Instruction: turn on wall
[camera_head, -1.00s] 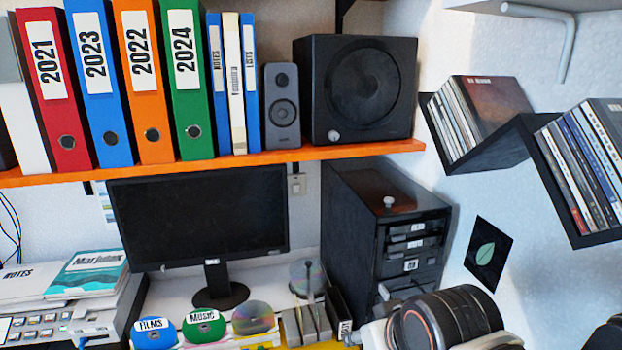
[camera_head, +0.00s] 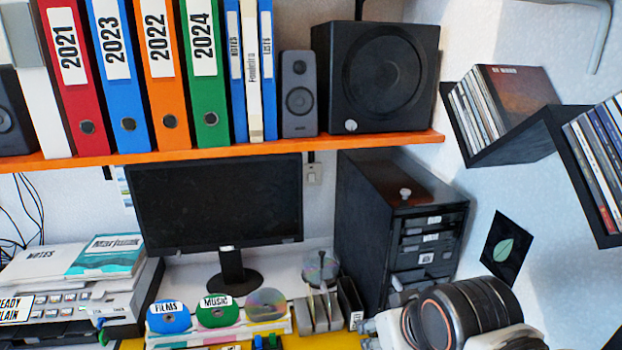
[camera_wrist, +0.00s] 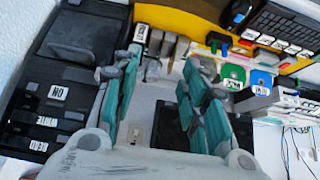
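A small pale wall plate, which looks like a switch or socket (camera_head: 314,173), is on the wall below the orange shelf, between the monitor and the black computer tower. In the wrist view a small pale plate (camera_wrist: 133,132) shows between the finger bases, close to the palm in the picture. My gripper (camera_wrist: 163,70) is open, its teal-padded fingers apart with nothing between them. In the head view my arm is at the lower right, in front of the tower, and the fingers are not clearly visible. I cannot tell the plate's on or off state.
The black tower (camera_head: 400,225) stands right of the plate and the monitor (camera_head: 215,205) left of it. The orange shelf (camera_head: 230,150) with binders and speakers is above. Discs and a small holder (camera_head: 318,315) stand on the desk below. Disc shelves (camera_head: 535,140) hang at right.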

